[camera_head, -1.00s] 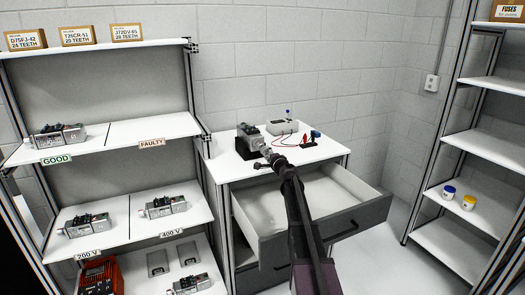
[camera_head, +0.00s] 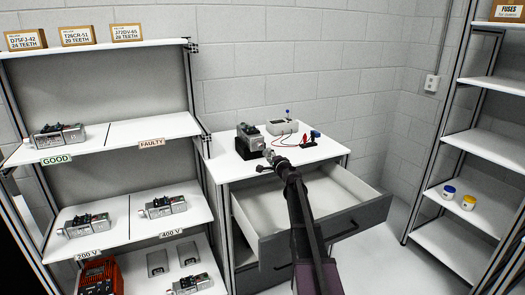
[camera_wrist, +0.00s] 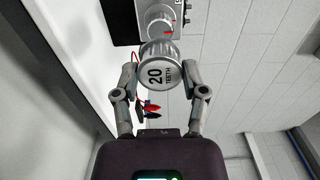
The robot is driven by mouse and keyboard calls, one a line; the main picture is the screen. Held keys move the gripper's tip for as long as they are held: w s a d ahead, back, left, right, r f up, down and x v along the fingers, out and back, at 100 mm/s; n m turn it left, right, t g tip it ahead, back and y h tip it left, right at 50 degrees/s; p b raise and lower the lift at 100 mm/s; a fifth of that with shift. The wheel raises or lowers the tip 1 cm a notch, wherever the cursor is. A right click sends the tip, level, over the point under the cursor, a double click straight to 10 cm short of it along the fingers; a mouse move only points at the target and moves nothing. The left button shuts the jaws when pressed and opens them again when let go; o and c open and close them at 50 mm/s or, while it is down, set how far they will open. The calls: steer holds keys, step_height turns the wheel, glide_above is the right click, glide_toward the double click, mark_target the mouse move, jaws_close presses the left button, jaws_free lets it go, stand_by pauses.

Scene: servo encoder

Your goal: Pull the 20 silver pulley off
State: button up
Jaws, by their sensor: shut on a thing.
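The silver pulley marked "20 TEETH" (camera_wrist: 158,73) sits between the two fingers of my gripper (camera_wrist: 162,82) in the wrist view. My gripper is shut on it, one finger on each side. Just beyond the pulley is the silver shaft end with a red mark (camera_wrist: 158,24) on the motor unit (camera_wrist: 205,14). The pulley overlaps the shaft in this view, so I cannot tell whether they still touch. In the head view, my gripper (camera_head: 272,156) is just in front of the motor unit (camera_head: 250,138) on the white worktop.
A grey tester box (camera_head: 283,127) with red leads stands behind the motor unit on the worktop (camera_head: 225,165). An open, empty-looking drawer (camera_head: 345,200) lies under my arm. Shelves with several motor units stand at left; another rack (camera_head: 470,215) stands at right.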

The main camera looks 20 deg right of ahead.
steer(key=shift+s, duration=1.95)
